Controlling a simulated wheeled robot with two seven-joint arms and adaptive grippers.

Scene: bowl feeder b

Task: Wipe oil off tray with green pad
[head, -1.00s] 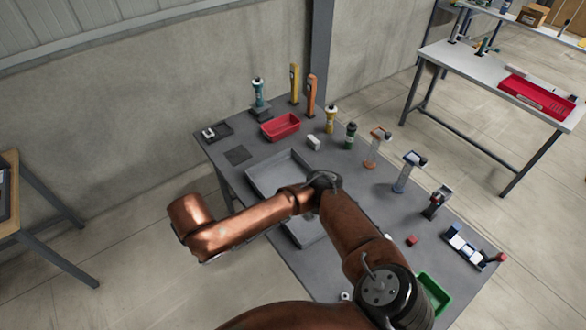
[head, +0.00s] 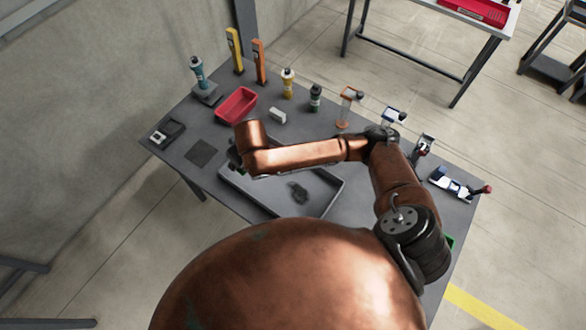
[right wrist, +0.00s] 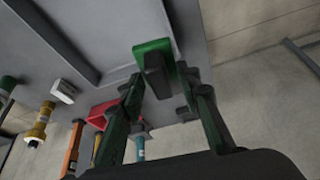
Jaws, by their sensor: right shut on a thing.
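The grey tray (head: 333,196) lies on the grey table in the head view, with its front part hidden by my arm. A dark oil patch (head: 299,192) shows on its floor. My right gripper (right wrist: 157,82) is shut on the dark grip of the green pad (right wrist: 150,46) in the right wrist view. In the head view my right wrist is over the tray's left end and mostly hides the gripper and pad. I cannot tell whether the pad touches the tray. My left gripper is not in view.
Behind the tray stand a red bin (head: 237,105), a white block (head: 277,115), a yellow bottle (head: 288,84) and a dark green bottle (head: 315,97). A dark flat square (head: 202,152) lies left of the tray. Several dispensers stand along the right back edge.

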